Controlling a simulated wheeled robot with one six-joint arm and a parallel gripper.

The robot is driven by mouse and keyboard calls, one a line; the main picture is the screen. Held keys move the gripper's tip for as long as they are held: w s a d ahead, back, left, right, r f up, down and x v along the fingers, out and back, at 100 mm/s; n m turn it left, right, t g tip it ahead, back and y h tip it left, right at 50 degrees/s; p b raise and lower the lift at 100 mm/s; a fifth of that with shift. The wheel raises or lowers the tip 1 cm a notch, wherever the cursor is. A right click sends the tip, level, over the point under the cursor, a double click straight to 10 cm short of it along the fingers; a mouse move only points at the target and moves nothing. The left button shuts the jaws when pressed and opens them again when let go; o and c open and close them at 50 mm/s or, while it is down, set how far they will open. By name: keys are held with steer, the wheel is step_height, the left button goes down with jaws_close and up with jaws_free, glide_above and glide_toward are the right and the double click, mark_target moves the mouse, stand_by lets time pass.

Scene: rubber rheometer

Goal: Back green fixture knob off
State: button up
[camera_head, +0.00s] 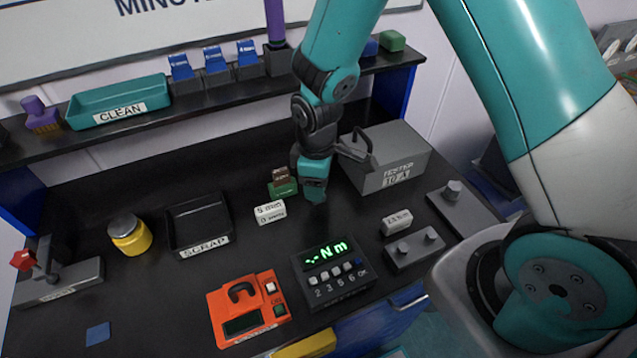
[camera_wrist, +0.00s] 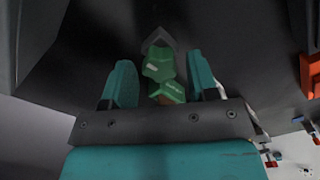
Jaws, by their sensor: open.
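A small green fixture (camera_head: 283,189) with a brown piece (camera_head: 280,174) on top stands on the dark bench, left of my gripper (camera_head: 316,192). In the wrist view, green parts (camera_wrist: 158,65) with a pale mark show between and beyond the two teal fingers of my gripper (camera_wrist: 161,84). A lettered green face (camera_wrist: 170,89) and a bit of brown lie closer to the palm. The fingers stand apart, with visible gaps to the green parts. I cannot make out a separate knob, and contact with the fingers is unclear.
A grey tester box (camera_head: 392,160) stands close on the right. A white labelled block (camera_head: 270,212) sits in front of the fixture. A black scrap tray (camera_head: 168,222), a yellow pot (camera_head: 129,236), a black display unit (camera_head: 309,290) and an orange device (camera_head: 219,308) stand around. A shelf (camera_head: 130,127) runs behind.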

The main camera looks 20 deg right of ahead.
steer(key=m, duration=0.4)
steer(key=shift+m, duration=0.4)
steer(key=m, duration=0.3)
steer(key=shift+m, duration=0.3)
steer(key=m, duration=0.4)
steer(key=shift+m, duration=0.3)
steer(key=m, duration=0.4)
steer(key=c, duration=0.8)
steer(key=n, duration=0.4)
steer(key=shift+n+p, duration=0.3)
